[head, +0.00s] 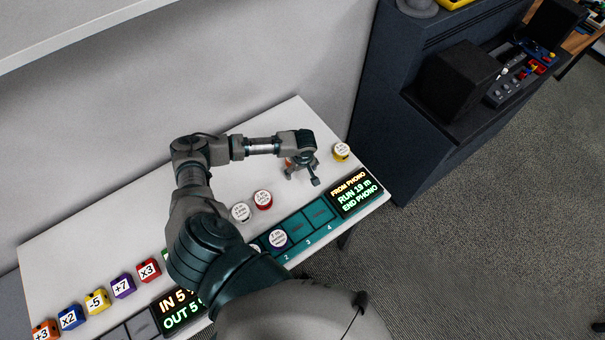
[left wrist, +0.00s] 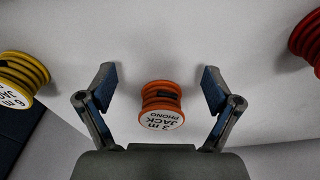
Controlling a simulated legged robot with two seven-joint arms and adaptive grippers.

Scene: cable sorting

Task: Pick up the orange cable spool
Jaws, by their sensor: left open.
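The orange cable spool (left wrist: 161,103) stands between the two spread fingers of my left gripper (left wrist: 158,78) in the left wrist view, with a gap on each side. Its white label reads 3 m, jack, phono. In the head view my left gripper (head: 303,175) is low over the far right part of the white table, and only a sliver of the orange spool (head: 289,162) shows beside it; the gripper hides the rest. The left gripper is open and holds nothing. My right gripper is not in view.
A yellow spool (head: 341,151) stands close to the right of the gripper. A numbered tray (head: 320,212) and a lit display (head: 355,193) lie along the front edge. A dark cabinet (head: 385,110) stands beyond the table.

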